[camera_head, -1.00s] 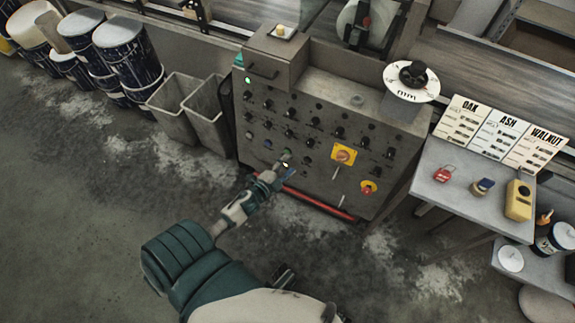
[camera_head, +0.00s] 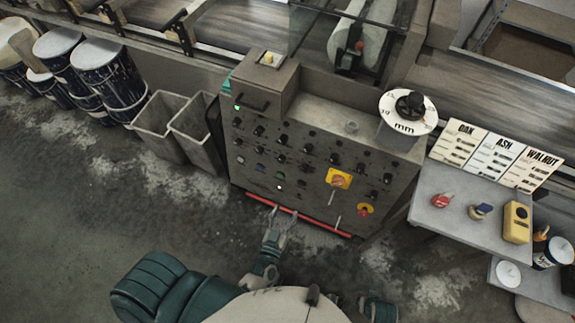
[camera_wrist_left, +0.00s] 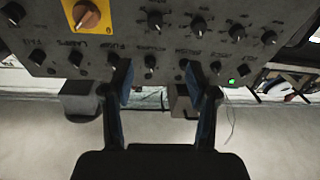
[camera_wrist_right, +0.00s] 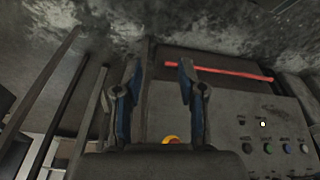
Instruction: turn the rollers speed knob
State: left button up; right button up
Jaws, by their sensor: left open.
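The grey control panel (camera_head: 300,150) carries rows of black knobs (camera_head: 283,140). Its labels are too small to read in the head view, so I cannot tell which knob is the rollers speed knob. In the left wrist view the panel appears upside down, with a row of knobs (camera_wrist_left: 150,62) beyond the open fingers (camera_wrist_left: 162,80). My right gripper (camera_wrist_right: 158,75) is open and empty in the right wrist view, with the panel at right.
A yellow-backed rotary switch (camera_head: 339,179) and a yellow-and-red button (camera_head: 364,209) sit on the panel's right. A red bar (camera_head: 300,215) runs along its base. A side table (camera_head: 450,220) stands at right, grey bins (camera_head: 160,125) at left. The floor in front is open.

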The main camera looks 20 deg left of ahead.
pick_arm(q)
send_near(303, 170)
jog(key=w, duration=0.2)
jog(key=w+b, duration=0.1)
jog(key=w, duration=0.2)
jog(key=w+a+b, duration=0.1)
jog(key=w, duration=0.1)
jog(key=shift+w+f, duration=0.1)
jog(key=shift+w, duration=0.1)
jog(key=shift+w+d, duration=0.4)
jog(key=shift+w, duration=0.05)
jog(key=shift+d, duration=0.3)
jog(key=shift+a, duration=0.5)
grip_shut()
pick_arm(e)
notch_tip(303, 170, up, 6)
jog(key=s, duration=0.1)
jog(key=shift+d, duration=0.45)
